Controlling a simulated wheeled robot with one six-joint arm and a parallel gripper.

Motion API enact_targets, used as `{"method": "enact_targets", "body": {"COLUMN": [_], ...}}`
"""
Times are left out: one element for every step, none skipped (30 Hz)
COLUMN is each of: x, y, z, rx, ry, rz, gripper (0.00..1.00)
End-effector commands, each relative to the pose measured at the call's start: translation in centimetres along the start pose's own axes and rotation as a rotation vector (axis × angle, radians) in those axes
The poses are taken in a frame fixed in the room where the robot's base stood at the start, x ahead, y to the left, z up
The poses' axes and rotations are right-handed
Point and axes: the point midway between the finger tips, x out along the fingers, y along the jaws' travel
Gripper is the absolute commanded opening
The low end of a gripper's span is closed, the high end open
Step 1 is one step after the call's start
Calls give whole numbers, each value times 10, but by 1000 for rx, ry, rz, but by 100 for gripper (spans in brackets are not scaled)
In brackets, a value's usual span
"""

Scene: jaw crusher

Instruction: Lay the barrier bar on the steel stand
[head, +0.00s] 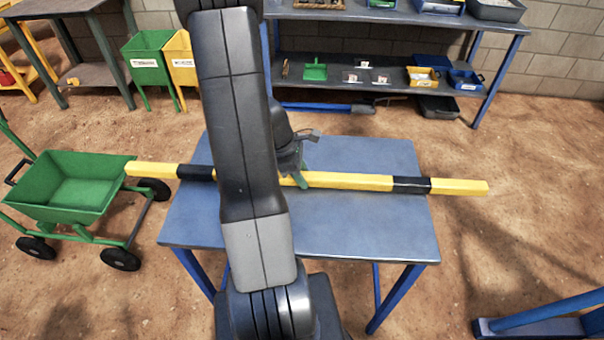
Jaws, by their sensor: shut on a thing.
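The barrier bar (345,181) is a long yellow bar with black bands. It runs left to right across a blue-grey table with blue legs, which looks like the steel stand (370,235). Both bar ends stick out past the top's sides. My gripper (299,179) is shut on the bar near its middle, with a green fingertip showing. My arm hides part of the bar left of the gripper. I cannot tell whether the bar touches the top or is held just above it.
A green cart (75,190) stands at the left, close to the bar's left end. A shelf unit (400,22) with trays and tools stands behind. Green (150,62) and yellow (181,58) bins are at the back left. A blue frame (545,315) is at the lower right. Sandy floor is open at the right.

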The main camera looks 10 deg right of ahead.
Motion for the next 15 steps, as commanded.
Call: {"method": "enact_targets", "body": {"x": [0, 0, 0, 1, 1, 1, 2, 2, 2, 2, 3, 3, 3, 4, 4], "y": [0, 0, 0, 0, 0, 0, 0, 0, 0, 0, 0, 0, 0, 0, 0], "z": [0, 0, 0, 0, 0, -1, -1, -1, -1, -1, -1, -1, -1, -2, -2], "rx": [0, 0, 0, 0, 0, 0, 0, 0, 0, 0, 0, 0, 0, 0, 0], "ry": [0, 0, 0, 0, 0, 0, 0, 0, 0, 0, 0, 0, 0, 0, 0], "rz": [1, 1, 1, 1, 1, 1, 1, 1, 1, 1, 1, 1, 1, 1, 1], "gripper": [0, 0, 0, 0, 0, 0, 0, 0, 0, 0, 0, 0, 0, 0, 0]}}
